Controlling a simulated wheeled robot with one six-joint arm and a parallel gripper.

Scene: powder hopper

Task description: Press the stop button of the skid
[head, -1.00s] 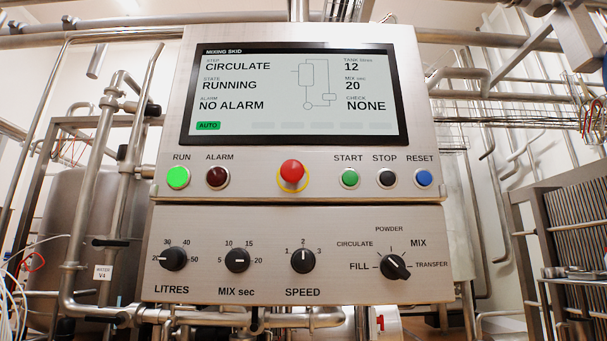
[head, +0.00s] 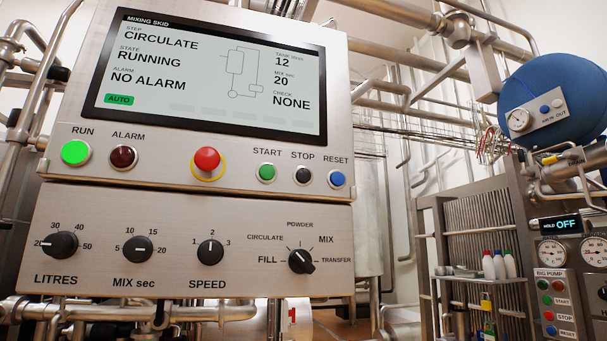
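The mixing skid panel (head: 180,180) fills the left and middle of the head view. Its black STOP button (head: 303,175) sits between the green START button (head: 267,172) and the blue RESET button (head: 337,179). The screen (head: 205,75) reads CIRCULATE, RUNNING, NO ALARM, tank 12, mix 20, check NONE, AUTO. The green RUN lamp (head: 76,153) is lit and the ALARM lamp (head: 123,157) is dark red. A red mushroom button (head: 207,160) on a yellow ring is left of START. My gripper is not in view.
Below are knobs for LITRES (head: 62,245), MIX sec (head: 137,249), SPEED (head: 210,252) and a step selector (head: 301,261). At right stand a blue vessel (head: 555,85), a shelf with bottles (head: 490,275) and a big pump box (head: 556,305) with its own stop button. Pipes surround the panel.

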